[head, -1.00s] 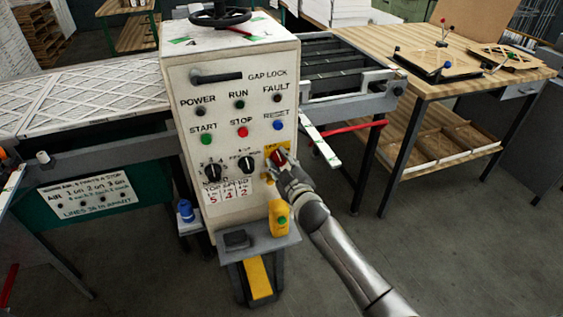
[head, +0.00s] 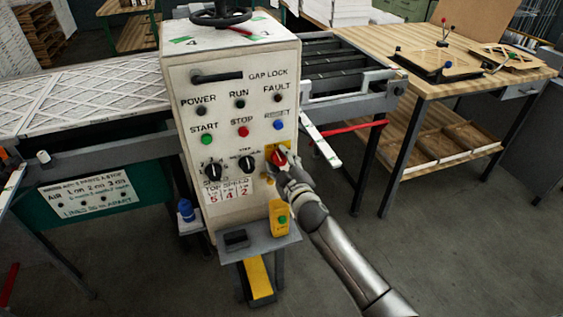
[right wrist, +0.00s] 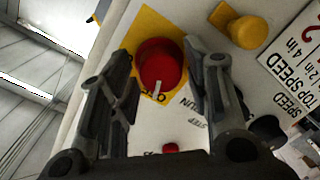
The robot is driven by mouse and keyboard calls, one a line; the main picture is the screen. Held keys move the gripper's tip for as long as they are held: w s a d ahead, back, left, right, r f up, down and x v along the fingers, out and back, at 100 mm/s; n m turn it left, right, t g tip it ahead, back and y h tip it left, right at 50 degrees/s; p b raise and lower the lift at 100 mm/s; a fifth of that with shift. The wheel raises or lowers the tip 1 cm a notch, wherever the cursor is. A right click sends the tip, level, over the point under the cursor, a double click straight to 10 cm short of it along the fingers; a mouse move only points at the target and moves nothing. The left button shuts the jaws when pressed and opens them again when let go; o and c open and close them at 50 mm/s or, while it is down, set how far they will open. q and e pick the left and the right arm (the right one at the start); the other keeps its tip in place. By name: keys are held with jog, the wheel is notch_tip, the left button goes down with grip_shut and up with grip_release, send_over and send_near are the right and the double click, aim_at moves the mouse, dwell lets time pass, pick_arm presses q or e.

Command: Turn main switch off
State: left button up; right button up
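The main switch is a red round knob (head: 279,158) on a yellow plate, low on the right of the cream control panel (head: 222,95). In the right wrist view the red knob (right wrist: 160,62) has a pale mark on its lower edge. My right gripper (head: 284,165) is at the knob. In the right wrist view its two dark fingers (right wrist: 158,68) stand apart, one on either side of the knob, with a gap visible at the left finger. I cannot tell whether the right finger touches it. My left gripper is not in view.
Beside the switch, the panel has black selector dials (head: 247,163) and a red stop button (head: 243,132). A yellow box with a green button (head: 280,219) stands on a shelf below. A yellow knob (right wrist: 250,31) is close to the right finger.

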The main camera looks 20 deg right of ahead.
jog(key=shift+o, duration=0.4)
jog(key=shift+s, duration=0.15)
jog(key=shift+s, duration=0.3)
jog(key=s+r, duration=0.1)
jog(key=s, duration=1)
jog(key=shift+d, duration=0.2)
jog(key=s+d+f+m+g, duration=0.1)
jog(key=s+f+g, duration=0.25)
jog(key=f, duration=0.85)
jog(key=s+d+f+m+g, duration=0.15)
jog(key=s+f, duration=0.35)
jog(key=f, duration=0.7)
jog(key=s+f+m+g, duration=0.1)
jog(key=s+f+g, duration=0.3)
jog(key=f, duration=0.8)
jog(key=s+f+m+g, duration=0.1)
jog(key=s+f, duration=0.5)
jog(key=s, duration=0.6)
jog(key=s+f+m+g+b, duration=0.1)
jog(key=s+f+g, duration=0.2)
jog(key=s+f, duration=0.4)
jog(key=s+f+m+g, duration=0.1)
jog(key=s+f+g, duration=0.2)
jog(key=s, duration=1.4)
notch_tip(320, 180, down, 4)
jog(key=shift+s+d+f+m+h, duration=0.1)
jog(key=shift+s+d+m+h, duration=0.1)
jog(key=shift+d+m+h, duration=0.2)
